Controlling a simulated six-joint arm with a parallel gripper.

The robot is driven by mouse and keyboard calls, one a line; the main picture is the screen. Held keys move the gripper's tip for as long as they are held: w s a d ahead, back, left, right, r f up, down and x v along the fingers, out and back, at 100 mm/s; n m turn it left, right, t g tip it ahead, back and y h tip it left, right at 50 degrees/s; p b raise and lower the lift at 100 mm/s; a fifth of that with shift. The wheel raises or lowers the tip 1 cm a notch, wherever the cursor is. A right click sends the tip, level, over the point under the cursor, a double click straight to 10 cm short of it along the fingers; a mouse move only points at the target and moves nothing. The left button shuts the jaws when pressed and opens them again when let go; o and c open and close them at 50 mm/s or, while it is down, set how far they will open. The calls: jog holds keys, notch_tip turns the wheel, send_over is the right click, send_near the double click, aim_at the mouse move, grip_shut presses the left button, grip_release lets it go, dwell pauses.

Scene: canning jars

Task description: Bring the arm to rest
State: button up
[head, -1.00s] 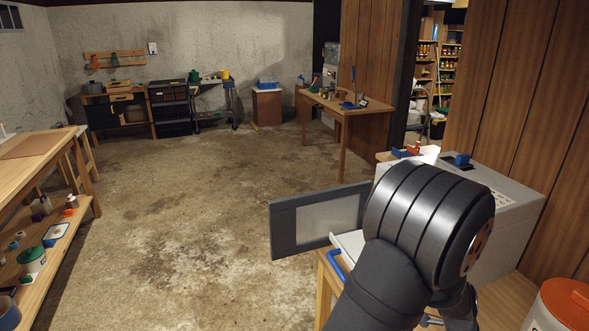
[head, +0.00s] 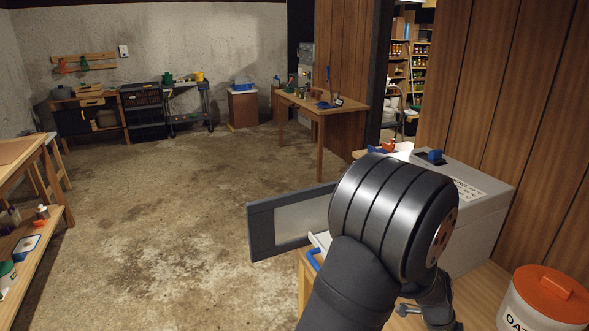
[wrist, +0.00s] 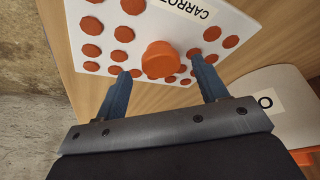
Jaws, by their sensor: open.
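My gripper (wrist: 161,68) shows in the wrist view with its two blue fingers apart and nothing held between them. Beyond the fingertips is a white panel (wrist: 215,58) labelled "CARRO…", with several orange discs in rows. A larger orange round piece (wrist: 160,60) stands on it, seen between the fingertips. I cannot tell the distance to it. In the head view my dark arm rises at the lower right, bends, and hides most of the bench under it. The fingers cannot be made out there.
A grey box appliance (head: 478,205) stands right of my arm, with a grey-framed door (head: 262,232) swung out at the left. A white container with an orange lid (head: 550,290) stands at the lower right. Open concrete floor (head: 150,220) lies to the left.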

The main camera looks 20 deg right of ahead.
jog(key=x, duration=0.3)
jog(key=shift+f, duration=0.15)
notch_tip(320, 180, up, 5)
jog(key=shift+f, duration=0.15)
jog(key=s+a+r, duration=0.4)
jog(key=s+r, duration=0.3)
jog(key=s, duration=0.4)
jog(key=w+a+n+t, duration=0.2)
jog(key=w+a+n, duration=0.4)
jog(key=w, duration=0.7)
jog(key=w+a+n+t, duration=0.2)
jog(key=w+a+n, duration=0.4)
jog(key=w, duration=0.8)
jog(key=w+a+n+t, duration=0.2)
jog(key=w+a+n, duration=0.5)
jog(key=w, duration=0.7)
jog(key=shift+w+a+r+t, duration=0.2)
jog(key=shift+a+t, duration=0.1)
jog(key=shift+o, duration=0.4)
